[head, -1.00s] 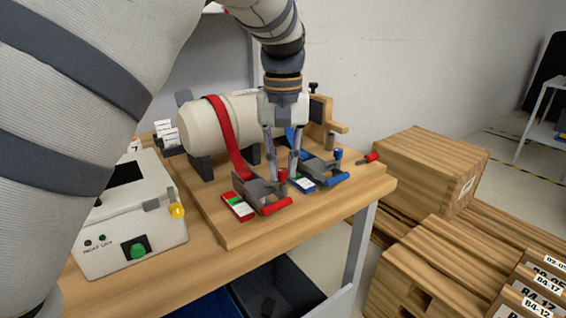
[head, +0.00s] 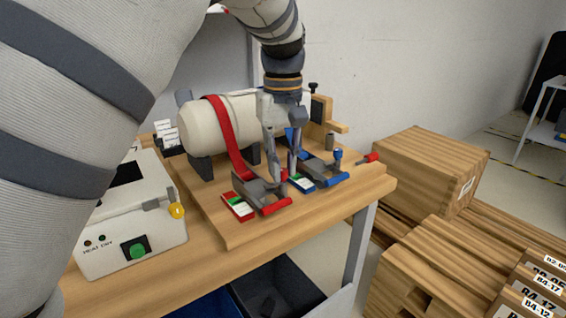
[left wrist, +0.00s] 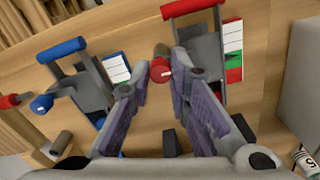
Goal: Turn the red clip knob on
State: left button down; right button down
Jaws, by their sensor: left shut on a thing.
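The red clip (head: 262,193) sits on the wooden board at the end of the red strap (head: 225,138). It has a grey body, a red bar handle and a label with red, green and white areas. Its small red knob (head: 284,174) also shows in the left wrist view (left wrist: 161,71). My left gripper (head: 281,168) points down at the knob. In the left wrist view its fingertips (left wrist: 160,76) are on either side of the knob, shut on it. The fingers partly hide the knob in the head view. My right gripper is not in view.
A blue clip (head: 325,174) with its own blue knob (head: 337,155) is close on the right. The cream cylinder (head: 202,128) lies behind. A white box with a green button (head: 134,250) stands left. Wooden crates (head: 430,170) are right of the table.

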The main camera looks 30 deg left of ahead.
aim_at(283, 170)
pick_arm(q)
jog(key=c, duration=1.5)
grip_release()
notch_tip(283, 170, up, 12)
jog(key=shift+r, duration=0.1)
